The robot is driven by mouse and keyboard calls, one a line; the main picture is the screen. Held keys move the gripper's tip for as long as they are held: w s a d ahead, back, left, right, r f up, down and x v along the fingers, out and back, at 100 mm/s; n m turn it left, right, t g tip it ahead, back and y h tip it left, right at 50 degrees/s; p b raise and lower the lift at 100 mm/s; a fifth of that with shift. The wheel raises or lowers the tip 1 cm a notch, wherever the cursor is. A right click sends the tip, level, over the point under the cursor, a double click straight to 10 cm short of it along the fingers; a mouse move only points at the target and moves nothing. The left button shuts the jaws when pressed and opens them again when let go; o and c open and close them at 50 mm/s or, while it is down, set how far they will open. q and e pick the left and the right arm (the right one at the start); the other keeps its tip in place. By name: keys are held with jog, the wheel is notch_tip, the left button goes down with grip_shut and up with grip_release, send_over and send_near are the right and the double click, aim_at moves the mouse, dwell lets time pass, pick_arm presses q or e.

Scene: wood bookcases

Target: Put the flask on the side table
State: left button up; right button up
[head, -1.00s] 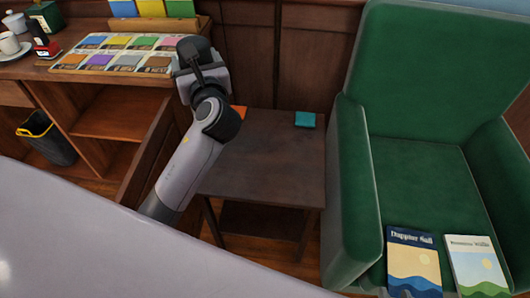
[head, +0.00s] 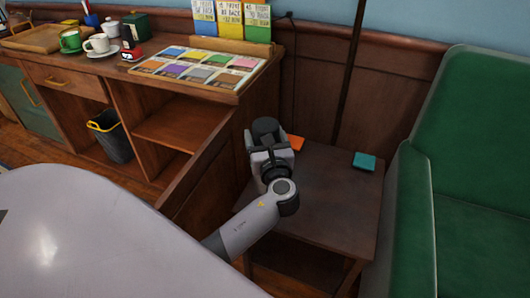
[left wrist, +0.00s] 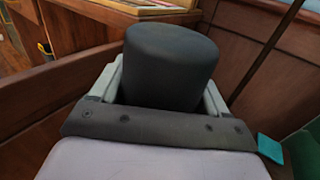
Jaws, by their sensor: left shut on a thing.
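The flask (head: 265,128) is a dark, nearly black cylinder. My left gripper (head: 268,158) is shut on it, over the back left part of the side table (head: 325,205). In the left wrist view the flask (left wrist: 170,65) stands upright between the two grey fingers of the gripper (left wrist: 165,90). The flask's bottom is hidden, so I cannot tell whether it touches the tabletop. The side table is dark wood, with a lower shelf. My right gripper is not in view.
An orange coaster (head: 296,142) and a teal coaster (head: 364,161) lie at the table's back edge. A wooden bookcase (head: 180,125) stands left, a green armchair (head: 470,190) right. A bin (head: 111,135) sits below the counter.

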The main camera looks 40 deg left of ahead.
pick_arm(q)
jog(key=shift+f+b, duration=0.55)
jog(key=shift+f, duration=1.4)
jog(key=shift+f, duration=0.2)
jog(key=o, duration=1.8)
jog(key=shift+c, duration=0.2)
jog(key=shift+r, duration=0.15)
